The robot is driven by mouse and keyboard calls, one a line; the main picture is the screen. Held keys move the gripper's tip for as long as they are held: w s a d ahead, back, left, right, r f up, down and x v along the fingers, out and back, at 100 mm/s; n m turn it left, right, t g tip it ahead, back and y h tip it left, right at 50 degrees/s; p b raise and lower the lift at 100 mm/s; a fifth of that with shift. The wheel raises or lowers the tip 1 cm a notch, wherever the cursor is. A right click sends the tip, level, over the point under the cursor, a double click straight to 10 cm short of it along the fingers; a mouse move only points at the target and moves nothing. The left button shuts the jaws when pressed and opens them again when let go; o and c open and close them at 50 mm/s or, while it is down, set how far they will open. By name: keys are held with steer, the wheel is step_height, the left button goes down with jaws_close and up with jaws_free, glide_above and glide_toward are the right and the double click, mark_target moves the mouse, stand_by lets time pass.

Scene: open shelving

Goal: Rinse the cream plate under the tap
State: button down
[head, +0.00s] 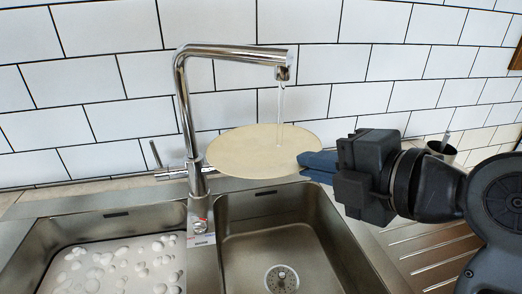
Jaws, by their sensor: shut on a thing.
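The cream plate (250,155) is held roughly level above the right sink basin. My gripper (308,163) comes from the right and is shut on the plate's right edge. The chrome tap (233,52) arches over from behind the divider between the basins. A thin stream of water (281,108) falls from its spout onto the right part of the plate's upper face. The plate's underside is hidden.
The left basin (30,250) holds foamy water with white bubbles. The right basin (245,232) is empty, with a drain (282,279) at its bottom. A ridged drainboard (432,250) lies to the right. A dark cup (440,150) stands behind my arm. A white tiled wall (110,60) closes the back.

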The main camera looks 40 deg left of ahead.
steer(key=shift+d, duration=0.15)
steer(key=s+d, duration=0.4)
steer(key=s, duration=0.2)
steer(key=shift+s, duration=0.35)
stand_by(0.5)
stand_by(1.1)
steer(key=s+d+r+p, duration=0.2)
steer(key=s+r, duration=0.2)
steer(key=shift+s+d, duration=0.15)
steer(key=shift+d, duration=0.15)
stand_by(0.9)
